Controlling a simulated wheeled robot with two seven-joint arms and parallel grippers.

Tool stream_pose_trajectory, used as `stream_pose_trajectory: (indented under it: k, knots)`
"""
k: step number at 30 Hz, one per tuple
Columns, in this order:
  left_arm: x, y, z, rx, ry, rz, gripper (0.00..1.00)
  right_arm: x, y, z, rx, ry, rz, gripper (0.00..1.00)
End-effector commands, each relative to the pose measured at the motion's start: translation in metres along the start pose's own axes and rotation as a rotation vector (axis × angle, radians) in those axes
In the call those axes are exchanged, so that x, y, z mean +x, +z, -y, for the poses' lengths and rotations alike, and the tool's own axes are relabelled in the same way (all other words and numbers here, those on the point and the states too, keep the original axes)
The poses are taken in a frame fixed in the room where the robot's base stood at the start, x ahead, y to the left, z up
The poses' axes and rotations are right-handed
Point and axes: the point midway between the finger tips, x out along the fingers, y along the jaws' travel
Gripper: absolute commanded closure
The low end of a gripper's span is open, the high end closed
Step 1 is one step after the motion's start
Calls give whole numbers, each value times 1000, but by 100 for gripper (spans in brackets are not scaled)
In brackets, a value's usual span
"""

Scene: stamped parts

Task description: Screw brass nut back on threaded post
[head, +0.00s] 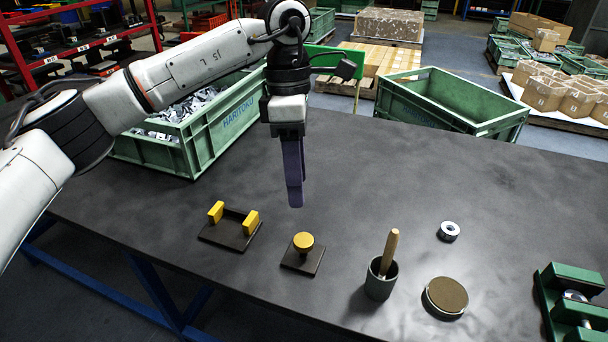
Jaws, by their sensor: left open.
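My left gripper (294,200) hangs fingers-down above the table, behind the small plate with the round yellow knob (303,241). It is open, with nothing seen between the fingers, which overlap in this view. A silver-grey ring like a nut (449,231) lies flat on the table, right of the middle. No clearly brass-coloured nut shows; the yellow knob sits on its dark plate, and I cannot tell whether it is threaded. No threaded post can be made out for sure. A green fixture (572,305) at the right edge holds a silver part, partly hidden. My right gripper is not in view.
A dark plate with two yellow blocks (231,229) lies left of the knob. A grey cup with a wooden-handled tool (381,282) and a round brown-topped disc (446,297) stand in front. Green crates (200,146) (480,128) stand along the back.

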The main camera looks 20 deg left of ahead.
Motion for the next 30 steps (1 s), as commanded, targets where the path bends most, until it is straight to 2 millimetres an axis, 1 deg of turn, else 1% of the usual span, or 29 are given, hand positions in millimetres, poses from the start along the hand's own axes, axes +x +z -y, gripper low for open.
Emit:
stream_pose_trajectory:
  k: [1,9,12,15,19,23,26,30]
  knots:
    - [-6,2,4,-109,20,-11,49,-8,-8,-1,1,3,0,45]
    - [-4,8,20,-759,129,-12,49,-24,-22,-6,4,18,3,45]
    - [-1,10,26,-946,155,3,49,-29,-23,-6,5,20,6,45]
    - [1,11,30,-1083,173,19,49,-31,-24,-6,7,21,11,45]
    - [4,11,33,-1176,183,30,49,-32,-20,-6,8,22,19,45]
    - [12,11,32,-1198,183,32,49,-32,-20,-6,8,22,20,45]
    - [24,9,31,-1197,183,30,49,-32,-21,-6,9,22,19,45]
    - [49,8,27,-1197,182,30,49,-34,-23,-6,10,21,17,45]
